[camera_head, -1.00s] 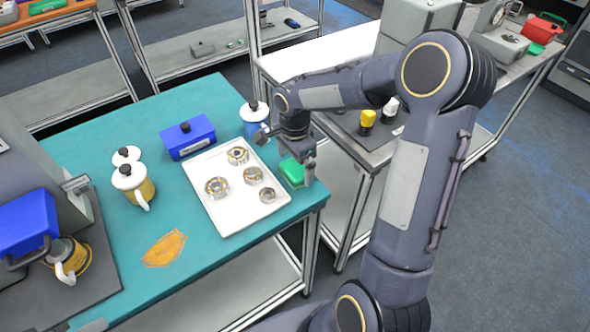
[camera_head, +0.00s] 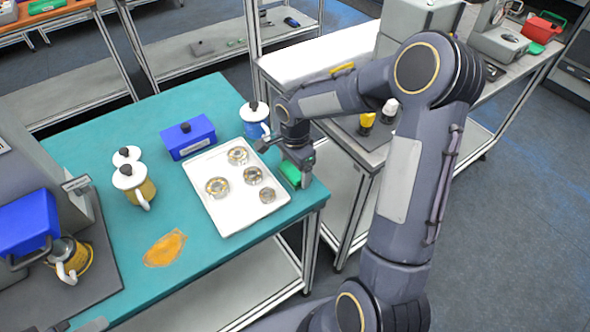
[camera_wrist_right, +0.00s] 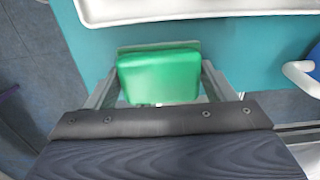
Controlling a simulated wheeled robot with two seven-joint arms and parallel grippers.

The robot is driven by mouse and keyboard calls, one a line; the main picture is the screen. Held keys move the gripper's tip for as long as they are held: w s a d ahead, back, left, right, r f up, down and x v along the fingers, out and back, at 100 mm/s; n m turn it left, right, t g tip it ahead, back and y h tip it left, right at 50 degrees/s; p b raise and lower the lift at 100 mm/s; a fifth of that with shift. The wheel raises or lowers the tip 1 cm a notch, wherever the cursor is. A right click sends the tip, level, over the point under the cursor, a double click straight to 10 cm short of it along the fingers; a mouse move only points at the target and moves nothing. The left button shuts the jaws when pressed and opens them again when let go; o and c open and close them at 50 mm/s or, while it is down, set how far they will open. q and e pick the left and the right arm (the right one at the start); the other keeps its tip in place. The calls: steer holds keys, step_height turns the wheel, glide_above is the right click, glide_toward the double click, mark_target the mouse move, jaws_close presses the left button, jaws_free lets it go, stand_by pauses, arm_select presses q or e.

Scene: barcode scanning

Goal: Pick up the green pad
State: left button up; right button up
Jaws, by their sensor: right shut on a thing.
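The green pad (camera_head: 291,174) is at the right edge of the teal table, beside the white tray. In the right wrist view the green pad (camera_wrist_right: 160,75) fills the space between the two fingers. My right gripper (camera_head: 300,168) reaches down over the pad and is shut on it, one finger at each side. The fingers (camera_wrist_right: 158,88) partly hide its sides. I cannot tell whether the pad is clear of the table top.
The white tray (camera_head: 226,220) with several metal rings lies left of the pad. A blue box (camera_head: 188,138), a blue mug (camera_head: 255,122) and a yellow mug (camera_head: 135,187) stand on the teal table (camera_head: 110,245). A grey side table with yellow and white bottles stands to the right.

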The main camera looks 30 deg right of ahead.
steer(key=shift+r, duration=0.1)
steer(key=shift+r, duration=0.25)
step_height(320, 180, up, 2)
steer(key=shift+r, duration=0.1)
steer(key=s+r, duration=0.1)
steer(key=s+a+r+b, duration=0.1)
steer(key=r, duration=0.1)
steer(key=s+r, duration=0.1)
steer(key=r, duration=0.1)
steer(key=shift+s+a+r+b, duration=0.1)
steer(key=shift+s+a+b, duration=0.2)
steer(key=shift+s+a, duration=0.1)
steer(key=s+a+r+b, duration=0.1)
steer(key=s+a+r, duration=0.3)
steer(key=s, duration=0.5)
steer(key=shift+a+r+b, duration=0.15)
steer(key=shift+r+b, duration=0.2)
steer(key=shift+r, duration=0.1)
